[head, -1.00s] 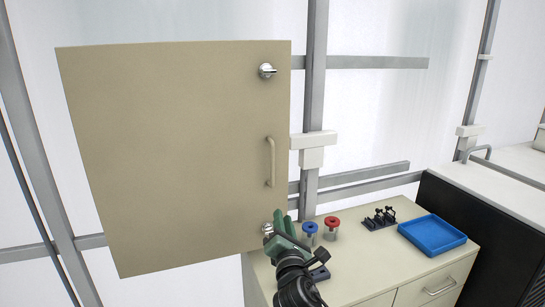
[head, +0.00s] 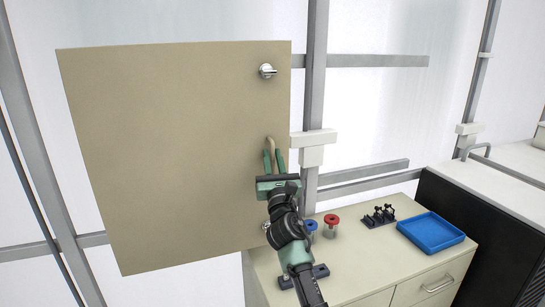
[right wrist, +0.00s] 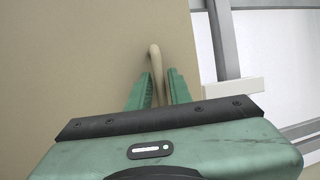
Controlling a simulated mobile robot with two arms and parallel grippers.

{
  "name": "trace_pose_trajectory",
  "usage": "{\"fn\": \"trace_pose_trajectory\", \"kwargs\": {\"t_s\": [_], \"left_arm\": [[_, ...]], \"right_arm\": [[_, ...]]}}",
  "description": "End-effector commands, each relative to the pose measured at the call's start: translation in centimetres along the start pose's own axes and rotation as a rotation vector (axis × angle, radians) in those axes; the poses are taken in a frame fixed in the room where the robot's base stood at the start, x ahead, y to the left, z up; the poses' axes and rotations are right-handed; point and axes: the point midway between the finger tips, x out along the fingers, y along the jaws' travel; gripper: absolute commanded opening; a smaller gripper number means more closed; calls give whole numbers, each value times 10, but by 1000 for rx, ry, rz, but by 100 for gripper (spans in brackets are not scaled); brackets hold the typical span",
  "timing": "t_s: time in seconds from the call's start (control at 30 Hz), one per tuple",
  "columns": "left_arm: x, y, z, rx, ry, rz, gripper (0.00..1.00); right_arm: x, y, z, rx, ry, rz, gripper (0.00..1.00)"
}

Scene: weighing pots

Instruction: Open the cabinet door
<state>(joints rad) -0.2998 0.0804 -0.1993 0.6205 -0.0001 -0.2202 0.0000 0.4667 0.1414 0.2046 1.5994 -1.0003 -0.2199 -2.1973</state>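The beige cabinet door (head: 170,150) fills the left of the head view and looks closed. Its upright bar handle (head: 269,142) is near the right edge; only the top shows there, as my gripper covers the rest. My right gripper (head: 274,160) is at the handle with its green fingers pointing up. In the right wrist view, the handle (right wrist: 155,62) stands between the two fingertips (right wrist: 160,75), and the fingers look open, with a gap beside the bar. Contact with the bar cannot be told. My left gripper is not in view.
A round metal knob (head: 267,71) is above the handle. Below right, a counter (head: 350,262) holds a blue tray (head: 432,232), a red-topped container (head: 332,226), a blue-topped one (head: 311,227) and a dark rack (head: 379,217). A grey post (head: 314,90) stands right of the door.

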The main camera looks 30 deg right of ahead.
Motion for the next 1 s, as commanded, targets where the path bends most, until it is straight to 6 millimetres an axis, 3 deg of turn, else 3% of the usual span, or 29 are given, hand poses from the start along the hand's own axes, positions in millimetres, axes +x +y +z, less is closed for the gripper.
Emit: {"fn": "trace_pose_trajectory", "kwargs": {"t_s": [0.23,0.3,0.33,1.0], "left_arm": [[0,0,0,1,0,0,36],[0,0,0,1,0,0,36],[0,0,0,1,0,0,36],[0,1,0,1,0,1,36]], "right_arm": [[1,0,0,0,-1,0,20],[1,0,0,0,-1,0,3],[1,0,0,1,0,0,0],[1,0,0,1,0,0,0]]}}
